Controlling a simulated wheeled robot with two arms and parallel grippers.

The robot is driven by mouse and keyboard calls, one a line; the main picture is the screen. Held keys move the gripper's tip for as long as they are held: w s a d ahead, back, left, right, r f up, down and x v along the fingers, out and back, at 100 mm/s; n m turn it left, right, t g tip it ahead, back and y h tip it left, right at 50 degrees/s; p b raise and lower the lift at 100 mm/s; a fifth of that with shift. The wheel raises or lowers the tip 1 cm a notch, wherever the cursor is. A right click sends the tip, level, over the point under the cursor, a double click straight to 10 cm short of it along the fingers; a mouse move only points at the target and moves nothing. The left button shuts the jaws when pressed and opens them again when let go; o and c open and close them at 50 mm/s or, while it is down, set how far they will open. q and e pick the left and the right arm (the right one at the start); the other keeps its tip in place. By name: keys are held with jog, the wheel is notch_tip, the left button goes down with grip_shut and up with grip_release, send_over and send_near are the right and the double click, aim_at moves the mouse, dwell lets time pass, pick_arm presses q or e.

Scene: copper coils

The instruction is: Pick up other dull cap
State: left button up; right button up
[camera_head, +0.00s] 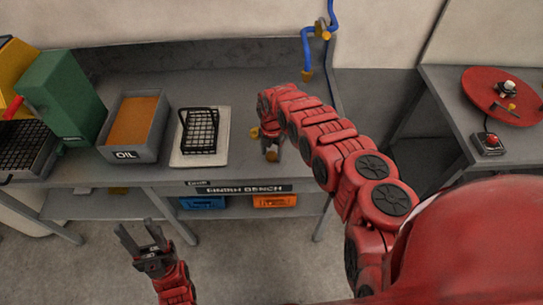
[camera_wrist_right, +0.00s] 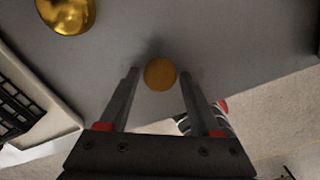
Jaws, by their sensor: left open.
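A dull orange-brown cap (camera_wrist_right: 160,73) lies on the grey bench, between the fingertips of my right gripper (camera_wrist_right: 159,74) in the right wrist view. The fingers are open, with a small gap on each side of the cap. In the head view the cap (camera_head: 271,156) shows at the tip of my right gripper, near the bench's front edge. A shiny gold cap (camera_wrist_right: 66,12) is on the bench at the upper left of the wrist view; it also shows in the head view (camera_head: 254,133). My left gripper (camera_head: 136,229) is open and empty, low in front of the bench.
A white tray (camera_head: 175,156) with a black wire basket (camera_head: 199,132) stands left of the caps. Further left are an OIL bin (camera_head: 147,153) and a green box (camera_head: 62,92). A side table with a red turntable (camera_head: 480,90) is at the right.

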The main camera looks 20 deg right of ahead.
grip_shut()
jog(key=shift+r, duration=0.15)
